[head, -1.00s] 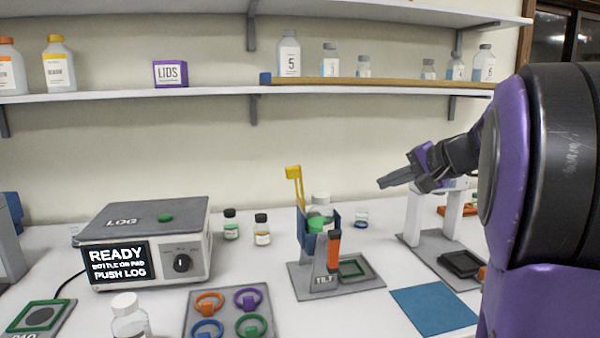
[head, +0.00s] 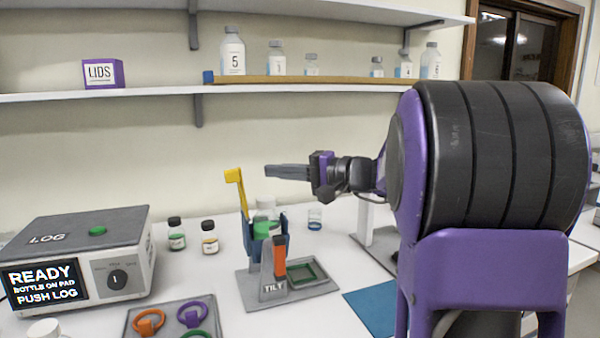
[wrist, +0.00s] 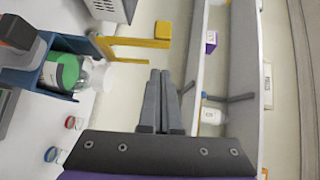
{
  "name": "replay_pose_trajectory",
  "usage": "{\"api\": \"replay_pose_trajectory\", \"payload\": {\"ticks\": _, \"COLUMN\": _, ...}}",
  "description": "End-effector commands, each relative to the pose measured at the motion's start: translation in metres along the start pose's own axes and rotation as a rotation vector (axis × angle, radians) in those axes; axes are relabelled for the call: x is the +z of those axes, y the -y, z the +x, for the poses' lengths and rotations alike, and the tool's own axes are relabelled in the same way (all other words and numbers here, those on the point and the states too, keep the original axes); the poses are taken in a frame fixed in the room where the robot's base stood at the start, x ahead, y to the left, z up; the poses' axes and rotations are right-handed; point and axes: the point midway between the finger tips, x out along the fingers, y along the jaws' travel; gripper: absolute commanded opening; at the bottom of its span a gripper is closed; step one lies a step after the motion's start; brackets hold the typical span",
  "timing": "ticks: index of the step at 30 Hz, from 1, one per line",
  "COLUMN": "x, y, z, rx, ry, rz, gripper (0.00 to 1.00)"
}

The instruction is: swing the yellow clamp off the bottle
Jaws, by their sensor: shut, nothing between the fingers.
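The yellow clamp (head: 237,190) stands upright at the left side of the blue holder (head: 280,245) on the TILT stand. Its arm points up and does not lie across the bottle.
An orange handle (head: 279,256) stands at the stand's front. The LOG machine (head: 80,250) and two small vials (head: 209,237) are to the left. A ring tray (head: 135,325) lies in front. Shelves with bottles (head: 232,55) run along the wall above.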

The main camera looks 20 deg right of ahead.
Motion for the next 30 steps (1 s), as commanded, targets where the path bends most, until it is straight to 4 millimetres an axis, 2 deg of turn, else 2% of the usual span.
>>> {"api": "replay_pose_trajectory", "payload": {"ticks": 1, "x": 0.001, "y": 0.0, "z": 0.011, "rx": -0.001, "ry": 0.004, "rz": 0.0, "gripper": 0.0}}
{"api": "replay_pose_trajectory", "payload": {"ticks": 3, "x": 0.01, "y": 0.001, "z": 0.019, "rx": -0.002, "ry": 0.003, "rz": 0.0, "gripper": 0.0}}
{"api": "replay_pose_trajectory", "payload": {"ticks": 9, "x": 0.025, "y": 0.001, "z": 0.034, "rx": -0.001, "ry": 0.0, "rz": 0.0, "gripper": 0.0}}
{"api": "replay_pose_trajectory", "payload": {"ticks": 23, "x": 0.029, "y": 0.0, "z": 0.037, "rx": 0.003, "ry": 0.0, "rz": -0.004, "gripper": 0.0}}
{"api": "replay_pose_trajectory", "payload": {"ticks": 30, "x": 0.044, "y": 0.003, "z": 0.052, "rx": 0.126, "ry": 0.003, "rz": -0.133, "gripper": 0.0}}
